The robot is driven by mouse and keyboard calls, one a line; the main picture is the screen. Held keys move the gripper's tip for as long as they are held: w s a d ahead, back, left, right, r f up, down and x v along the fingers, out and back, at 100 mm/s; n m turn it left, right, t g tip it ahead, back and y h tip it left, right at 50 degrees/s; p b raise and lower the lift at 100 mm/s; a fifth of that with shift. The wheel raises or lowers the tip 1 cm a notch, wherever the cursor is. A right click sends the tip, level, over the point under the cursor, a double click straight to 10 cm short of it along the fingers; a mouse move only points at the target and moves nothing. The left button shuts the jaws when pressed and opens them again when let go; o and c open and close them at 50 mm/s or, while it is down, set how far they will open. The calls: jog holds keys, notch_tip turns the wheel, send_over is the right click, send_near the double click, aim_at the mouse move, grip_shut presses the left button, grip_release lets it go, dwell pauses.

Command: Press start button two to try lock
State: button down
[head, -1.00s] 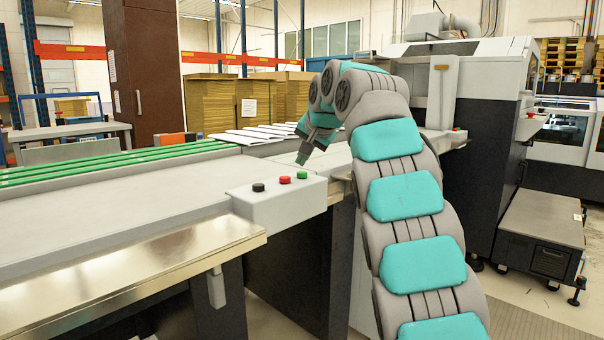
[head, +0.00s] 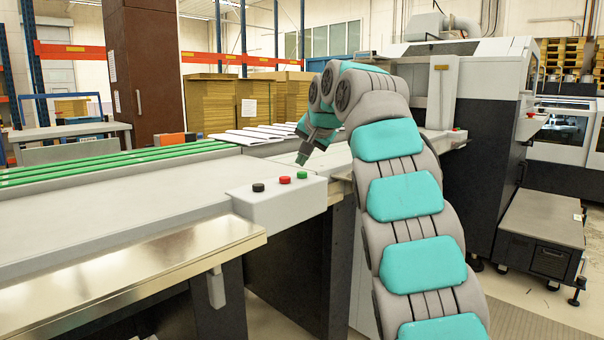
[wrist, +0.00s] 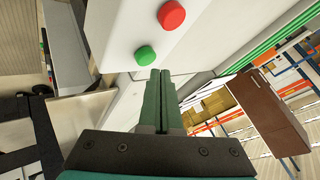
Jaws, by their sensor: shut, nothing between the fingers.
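A white control box (head: 285,205) stands at the front edge of the machine. On its top are a black button (head: 258,187), a red button (head: 285,180) and a green button (head: 302,175). My gripper (head: 301,161) is shut and empty, pointing down just above the green button, with a small gap in the head view. In the wrist view the gripper's fingertips (wrist: 160,73) are together, right by the green button (wrist: 145,55), and the red button (wrist: 172,15) is farther up. I cannot tell whether the fingertips touch the green button.
A conveyor with green belts (head: 110,163) runs to the left. White sheets (head: 265,134) lie behind the gripper. A large grey and black machine (head: 470,85) stands at the right, with another red button (head: 456,129) on it. Cardboard stacks (head: 208,103) stand at the back.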

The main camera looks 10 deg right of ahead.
jog(key=shift+f, duration=0.1)
jog(key=shift+f+b, duration=0.3)
jog(key=shift+f+b, duration=0.35)
jog(key=shift+f, duration=0.2)
dwell(0.9)
dwell(0.3)
jog(key=shift+r+p, duration=1)
jog(key=shift+p, duration=0.05)
